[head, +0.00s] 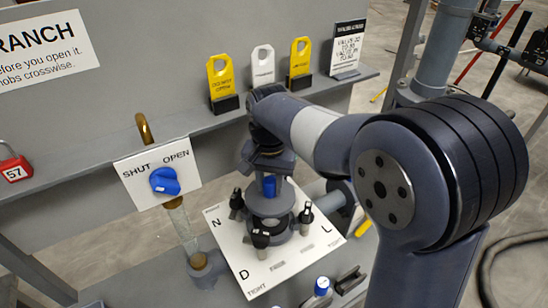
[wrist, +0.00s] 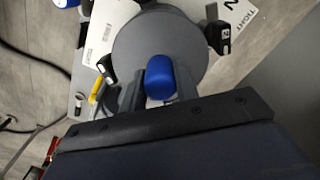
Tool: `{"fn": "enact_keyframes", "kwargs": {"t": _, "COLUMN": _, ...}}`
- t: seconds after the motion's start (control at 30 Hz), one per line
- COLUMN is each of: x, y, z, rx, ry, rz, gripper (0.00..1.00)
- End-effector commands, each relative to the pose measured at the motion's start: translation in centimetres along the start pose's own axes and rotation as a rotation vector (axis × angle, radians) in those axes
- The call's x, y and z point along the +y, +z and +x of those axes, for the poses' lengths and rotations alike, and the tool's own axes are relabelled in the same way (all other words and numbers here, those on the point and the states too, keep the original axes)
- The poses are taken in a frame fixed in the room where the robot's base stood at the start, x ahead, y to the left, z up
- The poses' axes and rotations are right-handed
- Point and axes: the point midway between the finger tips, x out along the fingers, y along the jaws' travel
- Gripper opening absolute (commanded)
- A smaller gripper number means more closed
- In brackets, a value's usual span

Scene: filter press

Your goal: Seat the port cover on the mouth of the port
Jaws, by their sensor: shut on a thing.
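The port cover (head: 270,205) is a grey disc with a blue knob (head: 269,186). My gripper (head: 268,178) is shut on the knob from above. In the wrist view the blue knob (wrist: 160,77) sits between the two fingers, and the grey cover (wrist: 185,35) spreads out beyond it. The port (head: 273,226) stands under the cover on a white plate, with a dark ring showing just below the disc. The cover looks roughly level and over the port. I cannot tell whether it touches the mouth, which it largely hides.
Black clamp knobs (head: 260,239) stand around the port on the white plate (head: 270,272). A blue valve handle (head: 165,181) and sight tube are at left. A shelf above holds yellow and white tags (head: 222,77).

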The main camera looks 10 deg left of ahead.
Motion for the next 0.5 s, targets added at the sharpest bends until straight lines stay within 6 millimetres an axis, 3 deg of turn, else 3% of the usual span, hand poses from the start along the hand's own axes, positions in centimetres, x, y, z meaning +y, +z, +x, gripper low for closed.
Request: {"fn": "enact_keyframes", "kwargs": {"t": 0.5, "x": 0.1, "y": 0.1, "z": 3.5, "rx": 0.000, "ry": 0.000, "rz": 0.000, "gripper": 0.00}}
